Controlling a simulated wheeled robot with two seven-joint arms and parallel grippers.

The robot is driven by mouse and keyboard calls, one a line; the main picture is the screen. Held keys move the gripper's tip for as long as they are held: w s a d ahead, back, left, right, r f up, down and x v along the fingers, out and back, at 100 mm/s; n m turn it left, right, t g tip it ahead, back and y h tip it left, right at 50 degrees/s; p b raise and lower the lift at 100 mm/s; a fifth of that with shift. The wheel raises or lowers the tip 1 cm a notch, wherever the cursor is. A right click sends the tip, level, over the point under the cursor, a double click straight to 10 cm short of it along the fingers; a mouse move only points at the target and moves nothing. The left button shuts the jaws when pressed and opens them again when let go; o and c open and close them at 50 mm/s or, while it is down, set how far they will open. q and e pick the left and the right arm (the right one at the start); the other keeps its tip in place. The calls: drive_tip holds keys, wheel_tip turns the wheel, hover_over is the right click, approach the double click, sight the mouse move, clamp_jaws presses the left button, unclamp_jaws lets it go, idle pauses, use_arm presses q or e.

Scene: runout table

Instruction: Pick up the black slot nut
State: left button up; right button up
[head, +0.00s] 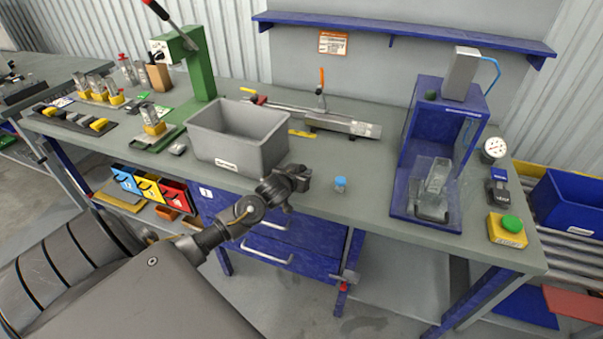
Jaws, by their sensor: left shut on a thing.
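My left gripper (298,178) is above the front edge of the workbench, just right of the grey bin. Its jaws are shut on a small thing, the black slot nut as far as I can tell. The dark fingers hide nearly all of it, and its outline does not stand out from them. I see no separate black slot nut lying on the bench. My right gripper is not in view.
The grey bin (240,165) stands left of the gripper on the workbench (375,180). The bench between jar and press is clear.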

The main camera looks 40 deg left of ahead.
use_arm(q)
drive_tip(key=shift+r, duration=0.45)
drive_tip(key=s+a+r+p, duration=0.2)
drive_tip(key=s+a+r, duration=0.1)
drive_tip(key=s+r, duration=0.8)
drive_tip(key=s, duration=0.2)
drive_tip(key=shift+s+a+r, duration=0.2)
drive_tip(key=shift+s+r, duration=0.1)
drive_tip(key=shift+r, duration=0.1)
